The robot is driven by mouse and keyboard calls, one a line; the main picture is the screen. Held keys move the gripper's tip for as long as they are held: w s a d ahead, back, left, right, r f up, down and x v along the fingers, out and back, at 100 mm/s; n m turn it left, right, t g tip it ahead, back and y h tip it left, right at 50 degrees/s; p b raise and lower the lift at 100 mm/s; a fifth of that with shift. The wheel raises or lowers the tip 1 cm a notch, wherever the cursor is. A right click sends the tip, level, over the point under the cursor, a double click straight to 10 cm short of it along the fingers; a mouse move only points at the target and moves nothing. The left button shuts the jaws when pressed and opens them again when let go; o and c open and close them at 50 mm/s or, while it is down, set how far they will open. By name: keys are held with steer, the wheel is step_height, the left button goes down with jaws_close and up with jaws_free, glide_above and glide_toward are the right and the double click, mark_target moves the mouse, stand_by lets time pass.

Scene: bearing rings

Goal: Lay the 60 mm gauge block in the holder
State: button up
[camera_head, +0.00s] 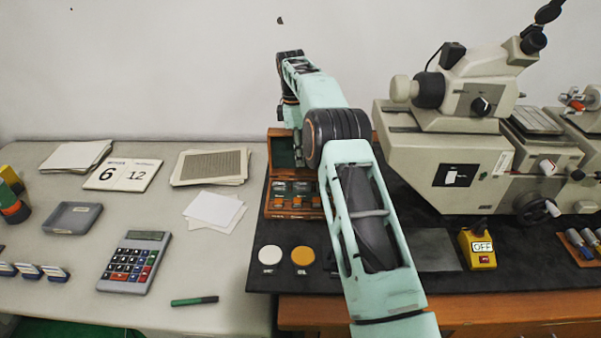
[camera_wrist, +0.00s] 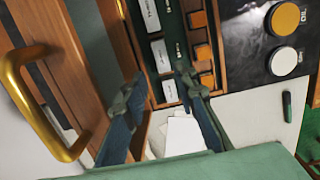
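A wooden box (camera_head: 268,205) with a green lining stands left of my arm in the head view. Steel gauge blocks lie in its slots; the wrist view shows some of them end to end in a row, including one block (camera_wrist: 170,90) near my fingertips. Their markings are too small to read, so I cannot tell which is the 60 mm one. My gripper (camera_wrist: 160,82) is open over the box, its two dark fingers apart with nothing visibly held. In the head view the gripper cannot be made out clearly. I cannot identify the holder; my arm hides part of the mat.
On the black mat (camera_head: 262,282) are a white disc (camera_head: 271,255), a yellow disc (camera_head: 303,256) and a yellow OFF switch box (camera_head: 478,248). A large beige machine (camera_head: 440,160) stands to the right. A brass handle (camera_wrist: 45,105) shows left of my fingers in the wrist view.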

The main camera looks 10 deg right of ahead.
mark_target(302, 184)
steer(key=s+d+t+y+b, duration=0.1)
steer(key=d+y+b, duration=0.1)
steer(key=d+y, duration=0.3)
steer(key=p+x, duration=0.2)
steer(key=x, duration=0.9)
steer(key=shift+f, duration=0.15)
jaws_close()
